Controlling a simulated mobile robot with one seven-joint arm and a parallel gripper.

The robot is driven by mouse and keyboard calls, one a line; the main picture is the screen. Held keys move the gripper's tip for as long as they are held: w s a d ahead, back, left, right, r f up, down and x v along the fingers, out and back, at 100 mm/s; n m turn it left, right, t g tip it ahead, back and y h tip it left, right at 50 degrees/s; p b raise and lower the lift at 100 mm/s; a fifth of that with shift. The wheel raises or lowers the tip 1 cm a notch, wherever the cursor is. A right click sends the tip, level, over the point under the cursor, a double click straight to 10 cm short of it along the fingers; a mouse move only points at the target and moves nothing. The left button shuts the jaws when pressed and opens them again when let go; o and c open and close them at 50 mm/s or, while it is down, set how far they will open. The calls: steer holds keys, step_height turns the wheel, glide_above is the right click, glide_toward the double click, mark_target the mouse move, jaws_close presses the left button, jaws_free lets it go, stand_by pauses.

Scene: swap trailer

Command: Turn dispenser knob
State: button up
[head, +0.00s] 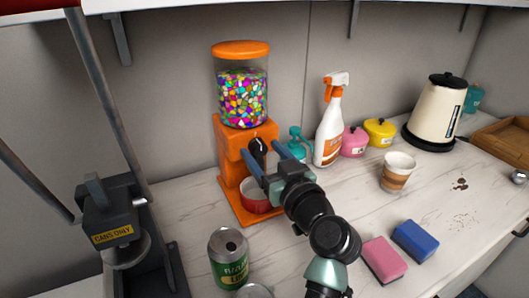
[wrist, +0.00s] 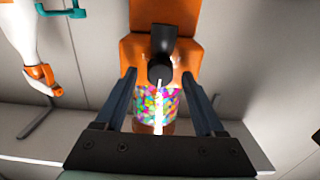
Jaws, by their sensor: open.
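An orange candy dispenser (head: 228,133) stands on the counter against the back wall, its clear jar (head: 243,98) full of colourful candy. Its black knob (head: 258,147) is on the front. A red bowl (head: 256,196) sits at the dispenser's base. My gripper (head: 263,161) is open in front of the dispenser, its fingers pointing at the knob. In the wrist view the black knob (wrist: 161,68) lies between and just beyond the two fingertips, and my gripper (wrist: 160,82) holds nothing. I cannot tell whether a finger touches the knob. The candy jar appears upside down there.
A spray bottle (head: 330,125), a teal bottle (head: 297,143), a pink pot (head: 354,141) and a yellow pot (head: 380,131) stand right of the dispenser. A can (head: 228,258), a cup (head: 397,172), a pink sponge (head: 384,259) and a blue sponge (head: 416,240) are nearer. A can crusher (head: 113,225) stands left.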

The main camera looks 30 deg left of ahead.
steer(key=shift+c, duration=0.2)
jaws_close()
steer(key=shift+m, duration=0.4)
steer(key=m, duration=0.3)
steer(key=shift+m+p, duration=0.3)
steer(key=shift+p, duration=0.1)
steer(key=m+p, duration=0.1)
steer(key=m, duration=0.3)
steer(key=shift+w+m+p, duration=0.1)
steer(key=shift+m+p, duration=0.2)
steer(key=shift+m, duration=0.1)
steer(key=shift+d, duration=0.1)
steer(key=shift+o, duration=0.2)
jaws_free()
